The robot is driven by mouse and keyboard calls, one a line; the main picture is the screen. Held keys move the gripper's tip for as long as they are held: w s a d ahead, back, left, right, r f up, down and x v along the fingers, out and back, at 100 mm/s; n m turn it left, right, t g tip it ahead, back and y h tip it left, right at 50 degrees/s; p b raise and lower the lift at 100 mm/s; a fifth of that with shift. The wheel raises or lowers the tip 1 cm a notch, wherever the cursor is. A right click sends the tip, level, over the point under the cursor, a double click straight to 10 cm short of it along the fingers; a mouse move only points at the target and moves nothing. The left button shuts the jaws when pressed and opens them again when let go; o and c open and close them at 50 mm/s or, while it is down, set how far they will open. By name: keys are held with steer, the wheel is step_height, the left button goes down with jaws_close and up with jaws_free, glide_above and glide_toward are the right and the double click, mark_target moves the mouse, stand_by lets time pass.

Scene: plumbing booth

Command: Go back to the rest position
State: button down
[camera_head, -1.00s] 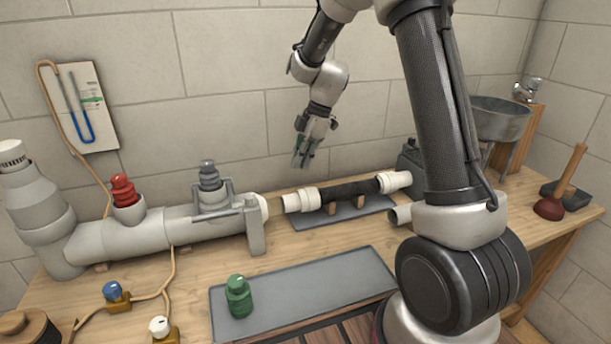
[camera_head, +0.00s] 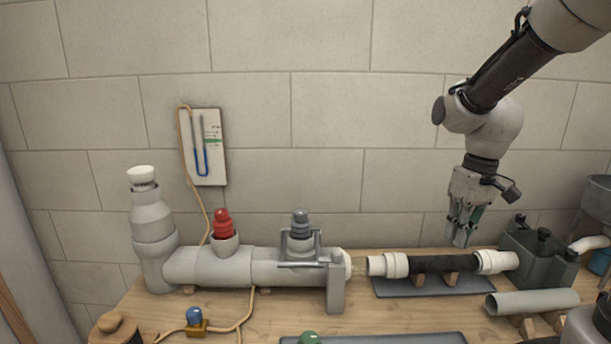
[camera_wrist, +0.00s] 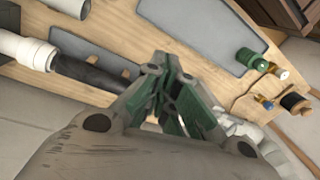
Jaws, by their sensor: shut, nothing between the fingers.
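My gripper (camera_head: 460,238) hangs from the arm at the right of the head view, fingers pointing down and close together, with nothing between them. It is above and slightly behind the dark-sleeved pipe (camera_head: 442,263) with white ends, apart from it as far as I can see. In the wrist view my gripper (camera_wrist: 172,75) shows its green-padded fingers shut, and the same pipe (camera_wrist: 90,72) lies to the left. The rest position itself has no visible mark.
A grey pipe assembly (camera_head: 265,272) with a red plug (camera_head: 223,224) and a grey plug (camera_head: 300,224) stands left. A green plug (camera_wrist: 250,58) sits on a grey mat (camera_wrist: 200,25). The wall is behind.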

steer(key=s+d+r+m+t, duration=0.1)
steer(key=s+d+r+t, duration=0.1)
steer(key=s+r, duration=0.2)
steer(key=s+d+r+m+t+h, duration=0.1)
steer(key=s+r, duration=0.3)
steer(key=s, duration=0.5)
steer(key=shift+s+d+m+t, duration=0.4)
steer(key=shift+d+t, duration=0.3)
steer(key=shift+t, duration=0.2)
